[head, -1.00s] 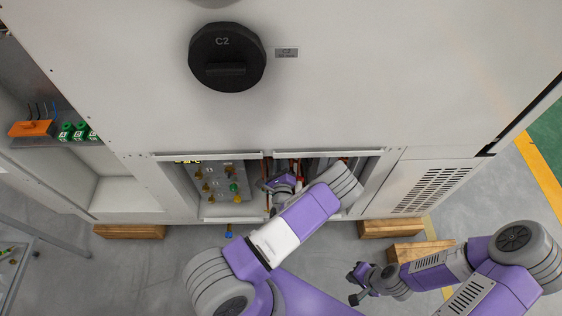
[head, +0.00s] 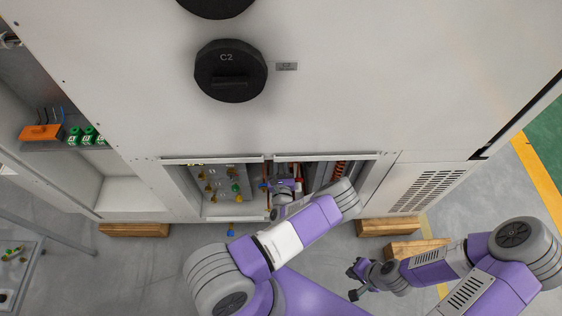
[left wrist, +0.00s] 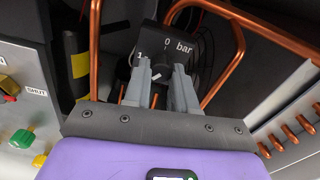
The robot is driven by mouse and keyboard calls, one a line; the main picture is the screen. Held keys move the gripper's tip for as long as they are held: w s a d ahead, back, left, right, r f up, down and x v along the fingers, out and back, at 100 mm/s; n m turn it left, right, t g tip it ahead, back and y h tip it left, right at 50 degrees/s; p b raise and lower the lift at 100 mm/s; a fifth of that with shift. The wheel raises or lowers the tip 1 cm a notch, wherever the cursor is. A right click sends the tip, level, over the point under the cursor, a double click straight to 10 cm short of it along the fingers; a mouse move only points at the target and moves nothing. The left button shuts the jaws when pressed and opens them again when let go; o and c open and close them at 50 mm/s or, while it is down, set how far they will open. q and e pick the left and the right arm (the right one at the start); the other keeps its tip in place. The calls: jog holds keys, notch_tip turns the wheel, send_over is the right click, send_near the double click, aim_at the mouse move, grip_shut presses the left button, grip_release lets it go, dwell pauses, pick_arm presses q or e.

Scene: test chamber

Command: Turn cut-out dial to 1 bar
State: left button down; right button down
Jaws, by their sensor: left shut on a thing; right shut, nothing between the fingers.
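The cut-out dial (left wrist: 173,43) is a dark block with a white "1", "0" and "bar" printed on it, at the upper middle of the left wrist view. Its knob (left wrist: 157,77) has a light mark and sits between the grey fingers of my left gripper (left wrist: 161,72), which are shut on it. The fingers hide part of the knob, and I cannot tell exactly where its mark points. In the head view my left gripper (head: 284,184) is inside the right opening of the low cabinet. My right gripper (head: 356,282) is shut and empty, above the floor outside.
Copper pipes (left wrist: 238,68) pass close beside and above the dial. A valve panel (head: 222,182) with yellow and green knobs is left of my left gripper. A large black C2 knob (head: 231,70) is on the panel above. Wooden blocks (head: 388,228) lie under the cabinet.

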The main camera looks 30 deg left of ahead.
pick_arm(q)
jog(key=shift+s+m+p, duration=0.1)
jog(key=shift+m+p, duration=1.15)
jog(key=shift+m, duration=3.85)
jog(key=shift+a+f, duration=0.1)
jog(key=c, duration=0.9)
grip_release()
jog(key=p+v, duration=0.2)
jog(key=v, duration=0.5)
jog(key=shift+s, duration=0.3)
